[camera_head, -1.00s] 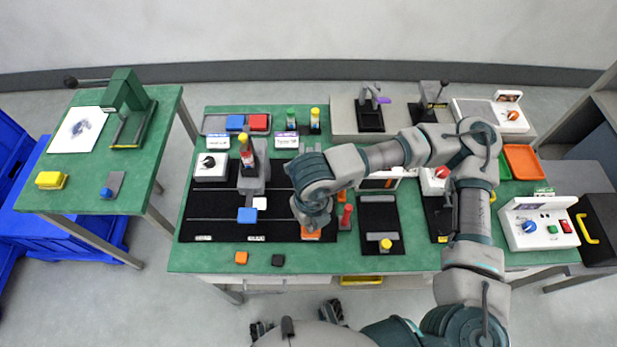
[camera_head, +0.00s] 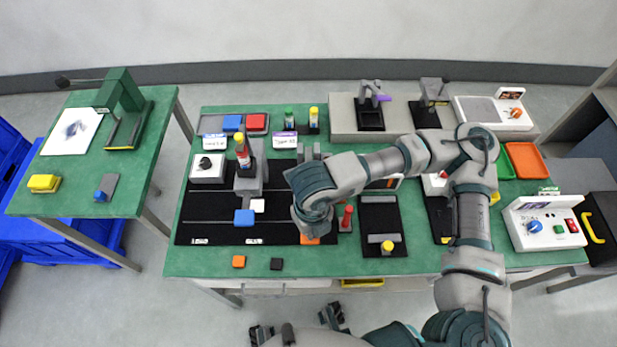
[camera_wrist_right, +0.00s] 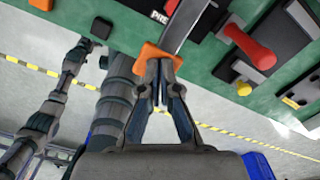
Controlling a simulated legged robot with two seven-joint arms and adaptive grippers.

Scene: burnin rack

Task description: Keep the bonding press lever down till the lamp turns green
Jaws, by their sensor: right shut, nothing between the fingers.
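My right gripper (camera_wrist_right: 158,85) is shut and empty, its fingertips at an orange end piece (camera_wrist_right: 157,57) on a long grey bar (camera_wrist_right: 187,22), which looks like the press lever. I cannot tell whether they press on it. In the head view my right gripper (camera_head: 312,226) is over the near edge of the black mat, with the orange piece (camera_head: 310,240) just showing below it. Grey uprights (camera_head: 308,153) stand behind the wrist; my arm hides most of the press. I cannot make out its lamp.
A red handle (camera_head: 346,217) stands close right of the gripper. A slide with a blue block (camera_head: 244,217) is to the left. Small orange (camera_head: 239,262) and black (camera_head: 277,264) blocks lie at the front edge. A control box (camera_head: 540,224) stands at right.

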